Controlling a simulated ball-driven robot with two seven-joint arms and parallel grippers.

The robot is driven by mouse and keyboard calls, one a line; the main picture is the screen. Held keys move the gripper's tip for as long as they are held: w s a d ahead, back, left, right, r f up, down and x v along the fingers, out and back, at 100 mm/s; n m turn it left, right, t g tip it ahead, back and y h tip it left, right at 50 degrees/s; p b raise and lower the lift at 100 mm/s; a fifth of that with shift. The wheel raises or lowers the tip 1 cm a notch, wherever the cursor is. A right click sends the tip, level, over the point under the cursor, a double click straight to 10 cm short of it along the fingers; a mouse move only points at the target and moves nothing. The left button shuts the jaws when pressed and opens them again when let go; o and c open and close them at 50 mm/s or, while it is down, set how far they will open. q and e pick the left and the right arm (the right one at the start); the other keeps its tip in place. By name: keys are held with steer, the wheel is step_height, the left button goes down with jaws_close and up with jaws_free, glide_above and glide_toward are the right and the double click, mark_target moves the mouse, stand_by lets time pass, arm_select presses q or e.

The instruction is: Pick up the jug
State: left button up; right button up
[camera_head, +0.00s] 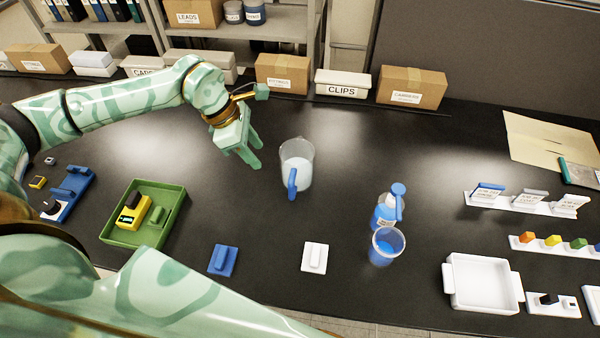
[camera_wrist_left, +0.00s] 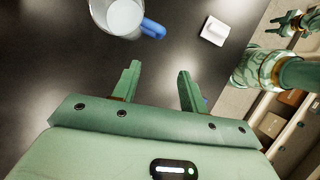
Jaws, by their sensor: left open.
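The jug (camera_head: 297,160) is a clear vessel with whitish contents and a blue handle that points toward the front. It stands upright on the black table. In the left wrist view the jug (camera_wrist_left: 118,17) is at the top, cut by the frame edge, with its blue handle to the right. My left gripper (camera_head: 256,160) is to the left of the jug, apart from it, with its fingers pointing down and to the right. In the left wrist view my left gripper (camera_wrist_left: 158,72) has its two fingers spread with nothing between them. My right gripper does not show in the head view.
A blue bottle (camera_head: 384,212) and a cup of blue liquid (camera_head: 386,246) stand right of the jug. A white tray (camera_head: 451,286) is at front right, and a green tray (camera_head: 177,214) at left. Boxes (camera_head: 411,88) line the back. The table around the jug is clear.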

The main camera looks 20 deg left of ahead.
mark_target(296, 173)
arm_select(q)
steer(key=x, duration=0.5)
steer(key=p+x, duration=0.1)
steer(key=x, duration=1)
steer(key=shift+w+d, duration=0.15)
steer(key=shift+d, duration=0.3)
steer(key=shift+w+f, duration=0.1)
steer(key=shift+f, duration=0.15)
steer(key=c, duration=0.8)
steer(key=shift+r, duration=0.1)
jaws_close()
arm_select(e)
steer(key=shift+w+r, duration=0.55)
